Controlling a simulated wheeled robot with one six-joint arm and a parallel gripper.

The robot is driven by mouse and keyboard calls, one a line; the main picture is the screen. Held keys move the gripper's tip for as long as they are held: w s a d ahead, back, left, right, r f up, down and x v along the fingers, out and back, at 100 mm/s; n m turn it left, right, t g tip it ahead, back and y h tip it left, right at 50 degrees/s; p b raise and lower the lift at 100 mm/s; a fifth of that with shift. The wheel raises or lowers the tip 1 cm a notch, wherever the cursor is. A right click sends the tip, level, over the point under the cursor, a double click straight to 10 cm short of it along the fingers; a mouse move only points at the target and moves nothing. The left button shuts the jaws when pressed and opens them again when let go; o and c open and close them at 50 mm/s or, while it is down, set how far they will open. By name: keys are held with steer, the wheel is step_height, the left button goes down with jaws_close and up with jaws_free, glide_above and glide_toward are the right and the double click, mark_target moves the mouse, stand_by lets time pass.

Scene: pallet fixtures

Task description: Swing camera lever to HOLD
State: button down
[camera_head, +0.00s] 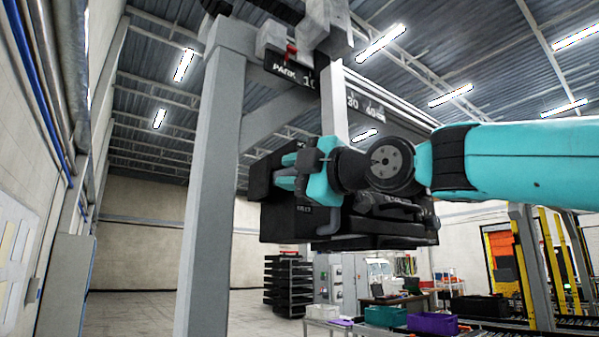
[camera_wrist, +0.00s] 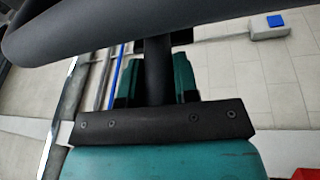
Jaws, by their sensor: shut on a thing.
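The camera unit is a large black box (camera_head: 283,215) hanging under the gantry beam. My teal gripper (camera_head: 284,171) is in front of its upper left part. In the wrist view, my gripper (camera_wrist: 157,85) has its two teal fingers closed on both sides of a dark upright bar, which I take as the camera lever (camera_wrist: 157,58). A thick dark curved tube (camera_wrist: 150,15) crosses above it. Small white lettering on the box is too small to read, so I cannot tell the lever's marked position. My wrist and arm hide part of the box.
A grey gantry post (camera_head: 205,190) stands left of the box. A black scale plate (camera_head: 288,70) marked PARK and 10, with a red pointer (camera_head: 290,50), is above. A black rack (camera_head: 288,285) and a purple crate (camera_head: 433,324) stand below. Floor at left is open.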

steer(key=shift+a, duration=0.1)
steer(key=c, duration=0.9)
jaws_free()
steer(key=shift+o, duration=0.2)
steer(key=b+v, duration=0.9)
steer(key=v, duration=0.8)
steer(key=shift+d, duration=0.2)
